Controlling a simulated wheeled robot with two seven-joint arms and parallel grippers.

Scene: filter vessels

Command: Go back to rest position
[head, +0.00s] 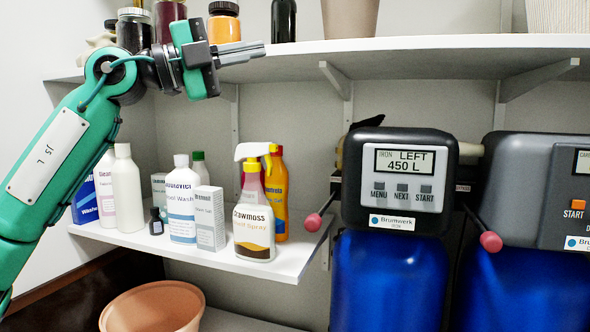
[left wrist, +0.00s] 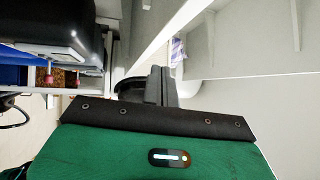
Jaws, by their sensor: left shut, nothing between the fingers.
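My left gripper (head: 262,51) is at the end of the green arm that comes in from the left in the head view. Its fingers are shut with nothing between them and point right, just in front of the upper shelf. In the left wrist view its fingers (left wrist: 162,86) also show together, beyond the green wrist housing. The gripper is apart from the filter vessels. My right gripper is in neither view.
The upper shelf (head: 440,43) holds jars and pots. The lower shelf (head: 285,262) holds several bottles and boxes, including a spray bottle (head: 254,222). Two blue filter vessels with grey heads, one a display unit (head: 400,180), stand right. A terracotta pot (head: 155,305) sits below.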

